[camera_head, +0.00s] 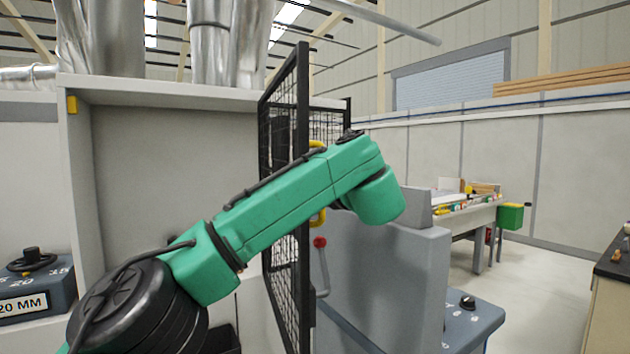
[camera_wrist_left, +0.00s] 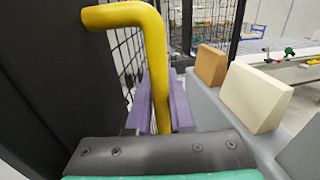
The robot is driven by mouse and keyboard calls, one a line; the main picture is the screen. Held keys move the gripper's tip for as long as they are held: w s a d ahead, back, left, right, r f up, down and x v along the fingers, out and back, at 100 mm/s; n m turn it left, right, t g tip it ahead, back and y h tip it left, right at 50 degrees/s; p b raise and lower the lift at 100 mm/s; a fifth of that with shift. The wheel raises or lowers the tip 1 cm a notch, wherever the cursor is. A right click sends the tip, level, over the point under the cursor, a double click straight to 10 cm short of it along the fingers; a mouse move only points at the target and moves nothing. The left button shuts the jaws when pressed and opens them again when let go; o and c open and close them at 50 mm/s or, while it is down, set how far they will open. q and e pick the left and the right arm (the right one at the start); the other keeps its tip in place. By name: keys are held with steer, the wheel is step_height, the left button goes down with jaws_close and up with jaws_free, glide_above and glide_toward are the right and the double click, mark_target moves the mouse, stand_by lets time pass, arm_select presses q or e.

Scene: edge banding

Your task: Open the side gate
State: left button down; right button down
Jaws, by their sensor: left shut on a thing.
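The side gate is a black mesh panel in a black frame (camera_head: 284,110), standing upright left of the middle in the head view. Its yellow handle (camera_head: 319,217) shows only in pieces around my green left arm. In the left wrist view the bent yellow handle bar (camera_wrist_left: 154,60) runs down between the purple fingers of my left gripper (camera_wrist_left: 158,108). The fingers are shut on the bar. In the head view my arm hides these fingers. Mesh (camera_wrist_left: 125,45) shows behind the handle in the wrist view. My right gripper is in neither view.
A grey machine body (camera_head: 385,270) with a red-knobbed lever (camera_head: 320,243) stands just right of the gate. A grey cabinet (camera_head: 170,170) is to the left. Brown and cream blocks (camera_wrist_left: 256,97) sit close right in the wrist view. Open floor (camera_head: 540,290) lies at the right.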

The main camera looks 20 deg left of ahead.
arm_select(q)
steer(key=shift+a, duration=0.15)
steer(key=c, duration=0.9)
jaws_free()
steer(key=shift+o, duration=0.4)
steer(key=shift+a, duration=0.1)
steer(key=shift+f, duration=0.1)
steer(key=b+v, duration=0.6)
steer(key=v, duration=0.8)
steer(key=shift+s, duration=0.15)
